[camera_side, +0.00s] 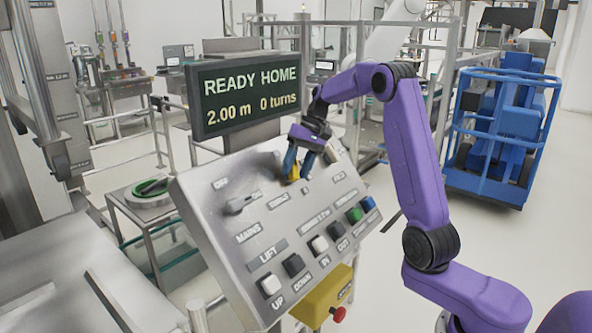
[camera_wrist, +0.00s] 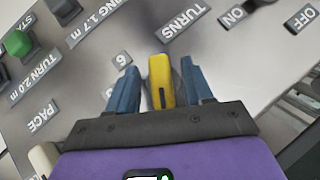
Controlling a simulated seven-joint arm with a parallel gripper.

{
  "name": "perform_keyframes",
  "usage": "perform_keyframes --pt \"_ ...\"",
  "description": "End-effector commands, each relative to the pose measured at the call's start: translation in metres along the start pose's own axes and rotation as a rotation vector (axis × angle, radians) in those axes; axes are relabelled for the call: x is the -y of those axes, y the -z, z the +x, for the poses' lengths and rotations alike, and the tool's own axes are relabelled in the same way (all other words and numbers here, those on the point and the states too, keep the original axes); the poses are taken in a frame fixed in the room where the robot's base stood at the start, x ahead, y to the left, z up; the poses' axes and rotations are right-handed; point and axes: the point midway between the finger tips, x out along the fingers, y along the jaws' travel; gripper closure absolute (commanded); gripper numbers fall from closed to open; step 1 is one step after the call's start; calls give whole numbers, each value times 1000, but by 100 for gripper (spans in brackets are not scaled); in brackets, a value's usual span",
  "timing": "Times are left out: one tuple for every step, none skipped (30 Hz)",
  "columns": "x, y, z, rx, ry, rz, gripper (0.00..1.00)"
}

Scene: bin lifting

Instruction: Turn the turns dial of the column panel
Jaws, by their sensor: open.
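The turns dial is a yellow bar-shaped knob (camera_side: 293,172) on the upper part of the sloping grey column panel (camera_side: 215,205). In the wrist view the yellow dial (camera_wrist: 161,80) stands between the two blue fingers of my gripper (camera_wrist: 160,88), near the labels TURNS and 6. The fingers are open, one on each side, with a visible gap to the dial on at least the left. In the side view my gripper (camera_side: 298,163) is down at the panel and partly hides the dial. The dial's pointer setting cannot be read clearly.
A display (camera_side: 248,95) behind the panel reads READY HOME, 2.00 m, 0 turns. A mains switch (camera_side: 240,204) is left of the dial. Several push buttons (camera_side: 293,265) line the panel's lower edge. A yellow box with a red button (camera_side: 338,313) hangs below.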

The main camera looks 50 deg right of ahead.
Motion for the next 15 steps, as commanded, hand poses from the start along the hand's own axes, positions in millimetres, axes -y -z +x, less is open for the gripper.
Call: perform_keyframes --pt "0 0 4 1 0 1 49" --pt "0 0 5 0 0 1 49" --pt "0 0 7 -1 0 1 49" --pt "0 0 8 -1 0 1 49" --pt "0 0 8 -1 0 1 49" --pt "0 0 9 -1 0 1 49" --pt "0 0 9 -1 0 1 49" --pt "0 0 9 -1 0 0 49" --pt "0 0 9 -1 0 0 49" --pt "0 0 9 -1 0 0 49" --pt "0 0 9 -1 0 0 49" --pt "0 0 9 -1 0 0 49" --pt "0 0 9 -1 -1 0 52" --pt "0 0 9 -1 -1 0 62" --pt "0 0 9 -1 -1 0 75"
